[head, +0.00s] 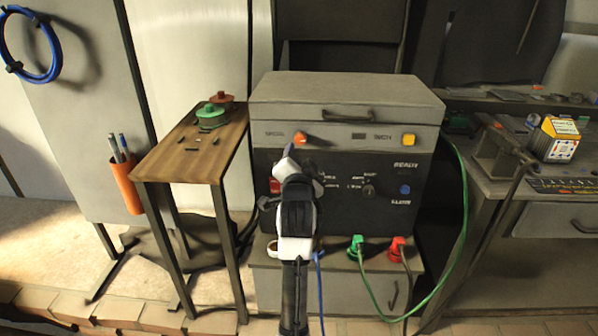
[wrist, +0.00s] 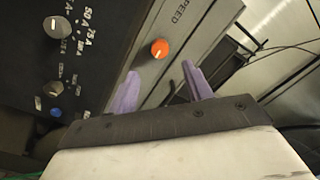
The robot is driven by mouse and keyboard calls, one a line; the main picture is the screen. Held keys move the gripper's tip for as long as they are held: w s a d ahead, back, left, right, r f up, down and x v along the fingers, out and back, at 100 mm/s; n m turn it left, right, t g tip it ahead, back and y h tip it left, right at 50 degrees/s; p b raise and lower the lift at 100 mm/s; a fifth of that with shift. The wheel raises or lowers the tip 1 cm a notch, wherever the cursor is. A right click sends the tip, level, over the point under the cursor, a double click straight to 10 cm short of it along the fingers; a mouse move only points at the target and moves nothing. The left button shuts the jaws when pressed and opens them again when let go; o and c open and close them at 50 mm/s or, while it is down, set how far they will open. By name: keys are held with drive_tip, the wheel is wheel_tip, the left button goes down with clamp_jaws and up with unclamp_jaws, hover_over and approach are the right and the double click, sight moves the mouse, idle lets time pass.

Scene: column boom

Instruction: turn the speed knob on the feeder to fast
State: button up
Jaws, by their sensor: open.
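The feeder (head: 345,90) is a grey-topped box with a dark lower front panel. An orange knob (head: 301,140) sits on the left of its upper grey strip, beside small lettering. In the wrist view the orange knob (wrist: 159,48) has a pale pointer mark and is near the word SPEED. My gripper (head: 289,150) is just below the knob in the head view. In the wrist view its purple fingers (wrist: 162,86) are open and empty, with the knob ahead of the gap between them, apart from both. The knob's scale marks cannot be read.
A yellow knob (head: 408,139), a blue button (head: 405,188) and a dark selector knob (head: 369,191) are on the feeder's right side. A wooden-topped stand (head: 180,158) is at left. A green cable (head: 465,205) hangs at right, before a workbench.

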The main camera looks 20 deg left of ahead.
drive_tip(key=shift+v, duration=2.05)
drive_tip(key=shift+a, duration=0.1)
